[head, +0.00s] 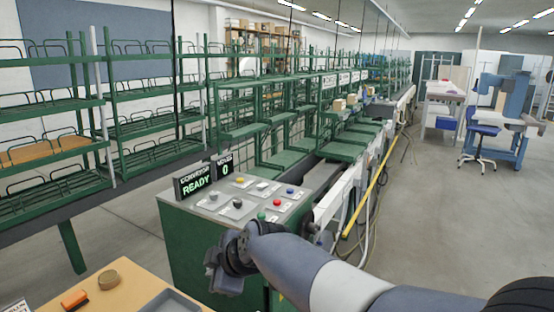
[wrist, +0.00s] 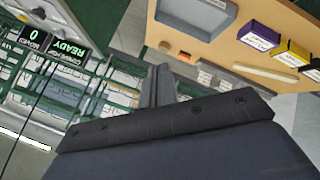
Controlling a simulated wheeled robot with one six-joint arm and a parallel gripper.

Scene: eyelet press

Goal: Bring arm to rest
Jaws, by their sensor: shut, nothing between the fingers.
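My arm reaches in from the lower right of the head view. Its wrist and gripper (head: 222,276) hang in front of the green control cabinet (head: 188,245), near the wooden table's corner. In the wrist view my gripper (wrist: 159,80) has its fingers together, with nothing between them. The fingers are apart from the table and its items in that view. In the head view the fingertips are hard to make out.
The cabinet top carries several coloured buttons and signs (head: 194,180) reading READY and 0. Green racks (head: 140,90) stand behind; open floor (head: 440,220) lies right.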

